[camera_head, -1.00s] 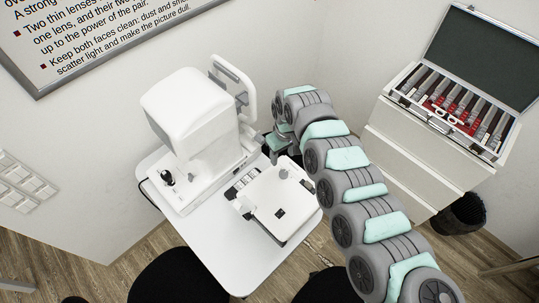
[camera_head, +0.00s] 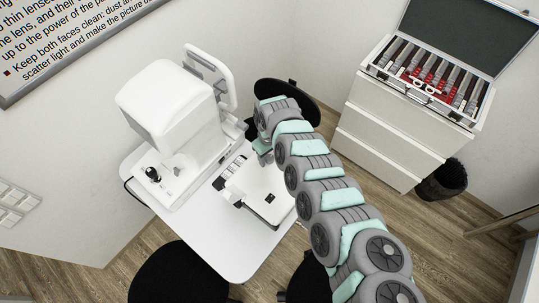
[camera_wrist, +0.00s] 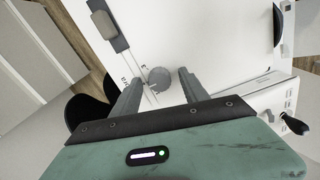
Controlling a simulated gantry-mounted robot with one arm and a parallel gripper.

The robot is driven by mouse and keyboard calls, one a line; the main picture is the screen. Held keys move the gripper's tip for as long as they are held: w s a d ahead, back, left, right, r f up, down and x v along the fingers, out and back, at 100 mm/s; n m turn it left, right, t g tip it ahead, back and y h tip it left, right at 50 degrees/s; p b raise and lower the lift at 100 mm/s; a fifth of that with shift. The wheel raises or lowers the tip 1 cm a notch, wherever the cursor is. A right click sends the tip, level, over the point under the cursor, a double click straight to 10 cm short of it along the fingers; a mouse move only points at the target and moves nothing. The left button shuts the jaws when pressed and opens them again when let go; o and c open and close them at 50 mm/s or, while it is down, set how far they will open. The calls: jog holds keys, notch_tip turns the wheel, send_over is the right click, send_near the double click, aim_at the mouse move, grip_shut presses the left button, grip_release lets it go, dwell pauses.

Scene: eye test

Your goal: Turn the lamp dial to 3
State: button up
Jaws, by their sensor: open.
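The lamp dial (camera_wrist: 158,80) is a round grey knob on a white surface in the wrist view. Small marks stand beside it, too small to read, so I cannot tell its setting. My gripper (camera_wrist: 161,75) is open, with one finger on each side of the dial and a gap to both. I cannot tell how high the fingertips are above the surface. In the head view my gripper (camera_head: 264,154) is over the far side of the white box (camera_head: 258,198), and my arm hides the dial there.
A white instrument (camera_head: 165,105) with a chin-rest frame stands on the white table (camera_head: 215,245), left of the box. Black stools (camera_head: 177,272) are at the table's front. A drawer cabinet (camera_head: 385,135) with an open lens case (camera_head: 405,85) stands at the right, beside a black bin (camera_head: 443,180).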

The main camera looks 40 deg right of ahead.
grip_shut()
dwell(0.6)
